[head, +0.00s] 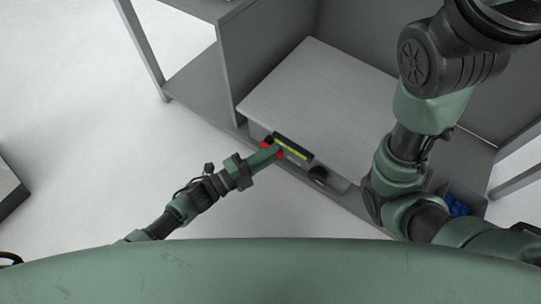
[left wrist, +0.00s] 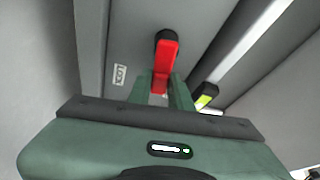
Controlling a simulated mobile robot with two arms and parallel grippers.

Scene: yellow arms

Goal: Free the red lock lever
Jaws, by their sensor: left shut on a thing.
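The red lock lever (left wrist: 167,58) shows in the left wrist view, hanging from a dark pivot on a grey panel with a small "LOCK"-like label beside it. In the head view its red (head: 266,143) shows at the front of the grey cabinet unit. My left gripper (head: 273,150) reaches it from the lower left. In the left wrist view my left gripper (left wrist: 161,86) is shut on the lower part of the lever, whose lower end is partly hidden between the fingers. My right arm crosses the right side of the head view; its gripper is out of view.
A black and yellow striped bar (head: 293,147) lies right beside the lever; its yellow part (left wrist: 206,96) shows close to the fingers. A dark round knob (head: 318,174) sits farther right. A blue-filled bin (head: 457,206) stands at the right.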

